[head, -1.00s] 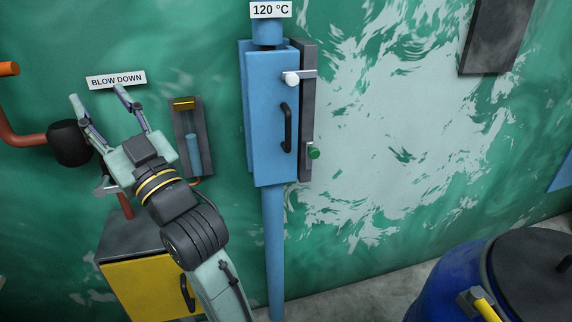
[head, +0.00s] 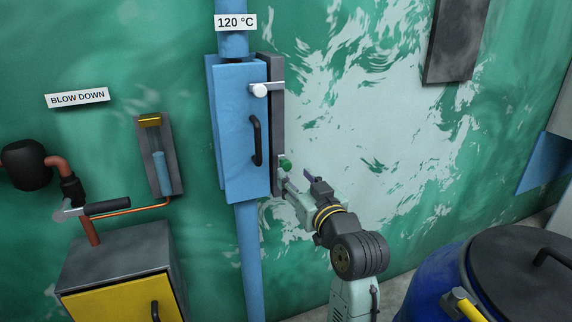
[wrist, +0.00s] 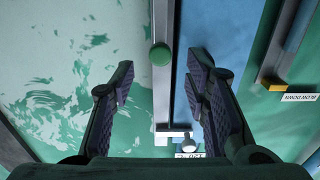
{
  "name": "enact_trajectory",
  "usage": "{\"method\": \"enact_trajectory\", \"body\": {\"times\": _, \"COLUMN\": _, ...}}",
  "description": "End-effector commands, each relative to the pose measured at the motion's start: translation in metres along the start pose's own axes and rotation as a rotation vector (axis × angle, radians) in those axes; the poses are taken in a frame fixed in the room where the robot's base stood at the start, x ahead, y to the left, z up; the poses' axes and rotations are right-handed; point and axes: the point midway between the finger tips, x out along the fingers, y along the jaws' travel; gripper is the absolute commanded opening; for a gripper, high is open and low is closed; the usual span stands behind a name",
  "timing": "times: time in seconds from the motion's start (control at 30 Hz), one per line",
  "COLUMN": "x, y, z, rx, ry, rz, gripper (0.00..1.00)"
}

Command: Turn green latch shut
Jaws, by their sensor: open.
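The green latch knob (head: 285,165) sits on the dark grey strip at the right side of the blue cabinet (head: 236,150), near its lower end. In the wrist view the green knob (wrist: 160,54) lies over that strip, beside the blue door and not across it; its bar is hardly visible. My gripper (head: 297,181) is open just below and right of the green knob. In the wrist view the open fingers (wrist: 160,76) stand on either side of the knob's line, with no visible contact. A white-knobbed latch (head: 260,90) higher up reaches across from the strip to the door.
A black door handle (head: 256,141) stands out from the cabinet front. A blue drum (head: 433,284) with a dark lid is at lower right. Pipes and a yellow-fronted box (head: 118,300) are at left.

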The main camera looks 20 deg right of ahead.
Motion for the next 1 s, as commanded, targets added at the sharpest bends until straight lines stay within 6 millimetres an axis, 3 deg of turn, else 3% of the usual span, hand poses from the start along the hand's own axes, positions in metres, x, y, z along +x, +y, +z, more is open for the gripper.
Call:
{"method": "enact_trajectory", "body": {"times": 0.2, "x": 0.042, "y": -0.001, "z": -0.002, "rx": 0.000, "ry": -0.001, "rz": -0.002, "gripper": 0.42}}
{"method": "enact_trajectory", "body": {"times": 0.4, "x": 0.064, "y": 0.000, "z": -0.001, "rx": 0.000, "ry": 0.001, "rz": 0.000, "gripper": 0.42}}
{"method": "enact_trajectory", "body": {"times": 0.77, "x": 0.068, "y": 0.000, "z": 0.000, "rx": -0.001, "ry": 0.001, "rz": 0.000, "gripper": 0.42}}
{"method": "enact_trajectory", "body": {"times": 1.0, "x": 0.068, "y": 0.000, "z": 0.000, "rx": 0.000, "ry": 0.001, "rz": 0.000, "gripper": 0.26}}
